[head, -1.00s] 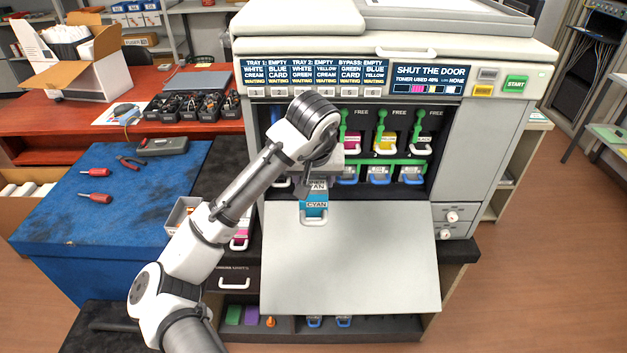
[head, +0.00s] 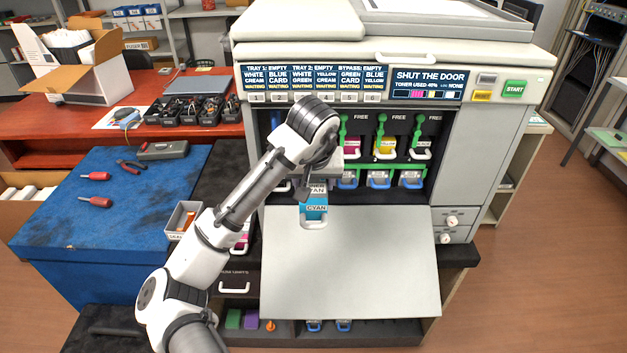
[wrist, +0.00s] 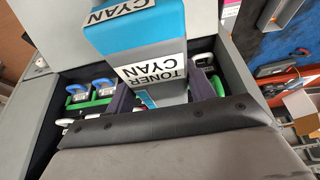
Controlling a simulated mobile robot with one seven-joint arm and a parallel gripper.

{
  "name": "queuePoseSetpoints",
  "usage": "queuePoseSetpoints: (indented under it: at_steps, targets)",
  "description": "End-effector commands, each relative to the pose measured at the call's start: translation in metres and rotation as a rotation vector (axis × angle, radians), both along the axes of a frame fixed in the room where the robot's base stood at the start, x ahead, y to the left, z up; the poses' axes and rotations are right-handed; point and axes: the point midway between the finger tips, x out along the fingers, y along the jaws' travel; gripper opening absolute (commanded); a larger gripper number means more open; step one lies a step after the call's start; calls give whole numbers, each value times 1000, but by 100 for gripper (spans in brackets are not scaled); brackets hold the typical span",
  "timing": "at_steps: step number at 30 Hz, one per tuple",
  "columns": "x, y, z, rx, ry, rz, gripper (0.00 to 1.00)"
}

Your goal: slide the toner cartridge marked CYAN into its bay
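The CYAN cartridge (head: 316,208), cyan and grey with white labels and a pale handle at its near end, is in front of the printer's open bays, above the lowered door. In the wrist view the cartridge (wrist: 138,35) shows large, its lettering upside down. My gripper (head: 305,188) is at its upper, rear part and appears shut on it; the fingertips are mostly hidden. I cannot see any part of the cartridge inside a bay.
The magenta (head: 352,147), yellow (head: 385,148) and black (head: 421,149) cartridges sit in bays to the right, under green levers. Blue-handled units (head: 379,180) stand below them. The lowered door (head: 350,265) is bare in front. A blue bench (head: 120,210) with tools is left.

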Motion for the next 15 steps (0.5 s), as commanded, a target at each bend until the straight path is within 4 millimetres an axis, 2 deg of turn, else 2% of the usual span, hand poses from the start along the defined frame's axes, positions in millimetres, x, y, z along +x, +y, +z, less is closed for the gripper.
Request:
queuePoseSetpoints:
  at_steps: [1, 5, 15]
  targets:
    - [0, 0, 1, 0, -2, 0, 60]
    - [0, 0, 0, 1, -1, 0, 77]
    - [-3, 0, -1, 0, 4, 0, 78]
